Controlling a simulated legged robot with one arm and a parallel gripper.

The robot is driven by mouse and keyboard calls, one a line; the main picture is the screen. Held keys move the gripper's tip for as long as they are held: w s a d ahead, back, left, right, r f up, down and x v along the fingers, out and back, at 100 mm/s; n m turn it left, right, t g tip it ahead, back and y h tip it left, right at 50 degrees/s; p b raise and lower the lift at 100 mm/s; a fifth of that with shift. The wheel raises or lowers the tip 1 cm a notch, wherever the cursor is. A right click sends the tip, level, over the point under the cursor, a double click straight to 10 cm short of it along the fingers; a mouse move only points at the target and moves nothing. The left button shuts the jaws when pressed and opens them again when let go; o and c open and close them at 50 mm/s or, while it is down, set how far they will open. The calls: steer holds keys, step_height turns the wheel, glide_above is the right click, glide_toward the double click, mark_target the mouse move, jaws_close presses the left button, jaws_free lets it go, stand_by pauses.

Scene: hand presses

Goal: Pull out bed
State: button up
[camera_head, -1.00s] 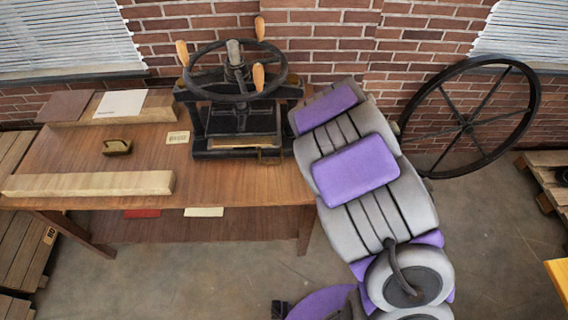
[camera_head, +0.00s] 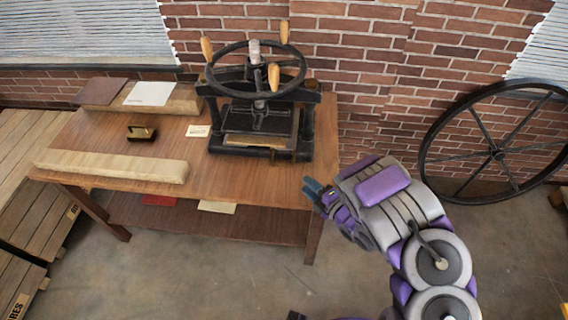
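A black hand press (camera_head: 262,90) with a round handwheel (camera_head: 255,68) and wooden handles stands on the right part of a wooden table. Its bed (camera_head: 258,140), a flat plate with a tan surface, lies low between the uprights. A small handle (camera_head: 283,155) sits at the bed's front right. My gripper (camera_head: 312,188) is in front of the table's right end, lower and to the right of the press, apart from it. Its dark fingertips point up and left. I cannot tell whether the fingers are apart.
The table (camera_head: 225,180) also holds a long wooden beam (camera_head: 110,165), a brass-handled block (camera_head: 141,132), a small card (camera_head: 198,131) and stacked boards (camera_head: 150,95). A large spoked wheel (camera_head: 497,150) leans by the brick wall. Pallets (camera_head: 35,210) lie at left. The floor in front is clear.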

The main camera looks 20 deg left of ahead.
steer(key=b+x, duration=0.2)
steer(key=x, duration=1.4)
steer(key=shift+a+f, duration=0.15)
steer(key=shift+a, duration=0.05)
steer(key=shift+c, duration=0.4)
steer(key=shift+s+d, duration=0.1)
steer(key=shift+d, duration=0.05)
steer(key=c, duration=0.6)
jaws_close()
steer(key=shift+s+f, duration=0.1)
steer(key=shift+f, duration=0.05)
